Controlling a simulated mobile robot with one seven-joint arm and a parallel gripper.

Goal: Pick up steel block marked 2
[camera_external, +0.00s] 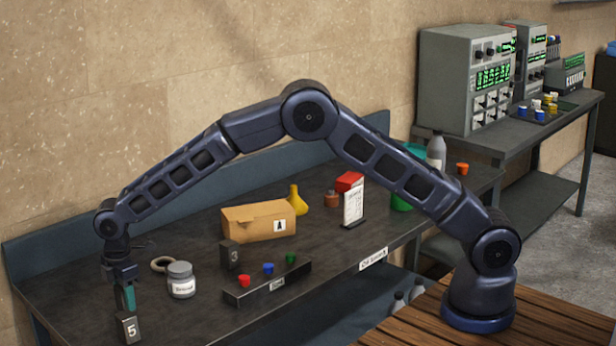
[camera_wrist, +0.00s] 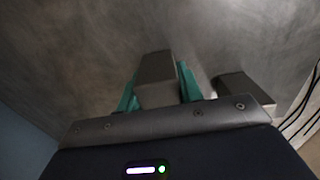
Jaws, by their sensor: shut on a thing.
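My gripper (camera_external: 125,298) is low at the left end of the workbench, with teal fingers pointing down. In the wrist view my gripper (camera_wrist: 160,88) has its fingers on both sides of a plain grey steel block (camera_wrist: 157,68) and is shut on it. No number shows on the held block, and its match in the external view is unclear. A dark block marked 5 (camera_external: 129,328) stands just below and in front of the fingers. Another grey block (camera_wrist: 232,84) lies right of the gripper in the wrist view, partly hidden. I see no mark 2.
The workbench (camera_external: 190,318) also holds a white jar (camera_external: 181,280), a ring (camera_external: 162,264), a block marked 3 (camera_external: 232,256), a rack with coloured pegs (camera_external: 268,284) and a cardboard box (camera_external: 258,221).

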